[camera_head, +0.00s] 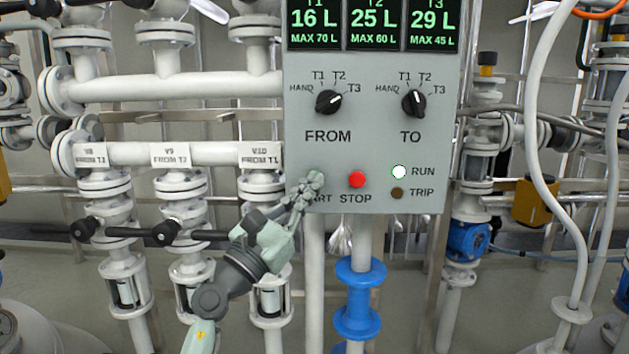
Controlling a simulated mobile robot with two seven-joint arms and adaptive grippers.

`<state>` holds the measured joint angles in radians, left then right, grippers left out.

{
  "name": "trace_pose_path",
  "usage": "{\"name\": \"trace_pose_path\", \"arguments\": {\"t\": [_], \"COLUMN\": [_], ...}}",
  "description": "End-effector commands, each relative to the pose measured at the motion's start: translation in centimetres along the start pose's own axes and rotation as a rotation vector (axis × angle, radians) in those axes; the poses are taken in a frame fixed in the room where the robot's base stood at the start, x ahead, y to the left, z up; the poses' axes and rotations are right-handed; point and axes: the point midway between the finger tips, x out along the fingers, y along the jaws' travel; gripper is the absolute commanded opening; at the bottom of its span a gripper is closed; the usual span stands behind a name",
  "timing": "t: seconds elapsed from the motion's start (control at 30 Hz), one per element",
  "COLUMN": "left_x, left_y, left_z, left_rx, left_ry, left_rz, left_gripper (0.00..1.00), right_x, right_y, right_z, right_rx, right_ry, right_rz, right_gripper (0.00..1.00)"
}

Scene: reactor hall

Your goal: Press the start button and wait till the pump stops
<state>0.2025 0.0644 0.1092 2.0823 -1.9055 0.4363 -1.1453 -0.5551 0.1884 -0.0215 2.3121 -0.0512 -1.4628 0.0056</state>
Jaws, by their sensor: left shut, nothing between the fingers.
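The grey control panel (374,128) stands in the middle of the head view. My left gripper (314,182) is shut and empty, with its fingertips at the panel's lower left, over the place of the START button. The button itself is hidden behind the fingers, and only "ART" of its label shows. I cannot tell whether the fingertips touch it. The red STOP button (357,179) is just right of the fingers. The RUN lamp (399,172) is bright white with a green rim; the TRIP lamp (397,193) is dark brown. The displays (374,26) read T1 16 L, T2 25 L, T3 29 L. My right gripper is not seen.
The FROM knob (328,102) and TO knob (414,103) sit above the buttons. White pipes with black-handled valves (171,232) stand at the left, close to my left arm. A white hose (545,150) hangs at the right. A blue pipe fitting (358,300) is below the panel.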

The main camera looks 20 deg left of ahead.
Motion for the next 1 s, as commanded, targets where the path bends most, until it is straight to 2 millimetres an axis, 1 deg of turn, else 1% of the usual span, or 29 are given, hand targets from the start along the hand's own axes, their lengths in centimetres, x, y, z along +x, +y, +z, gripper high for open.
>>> {"name": "trace_pose_path", "arguments": {"t": [0.37, 0.7, 1.0], "left_x": [-0.1, -1.2, -1.3], "left_y": [0.0, -0.9, -0.9], "left_z": [0.0, 0.8, 0.8], "left_rx": [0.0, 0.0, 0.0], "left_ry": [0.002, 0.002, 0.001], "left_rz": [0.0, 0.0, 0.0], "left_gripper": [0.0, 0.0, 0.0], "right_x": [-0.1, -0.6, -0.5], "right_y": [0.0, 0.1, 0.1], "right_z": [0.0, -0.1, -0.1], "right_rx": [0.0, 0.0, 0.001], "right_ry": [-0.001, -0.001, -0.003], "right_rz": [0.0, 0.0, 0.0], "right_gripper": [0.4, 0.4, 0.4]}}
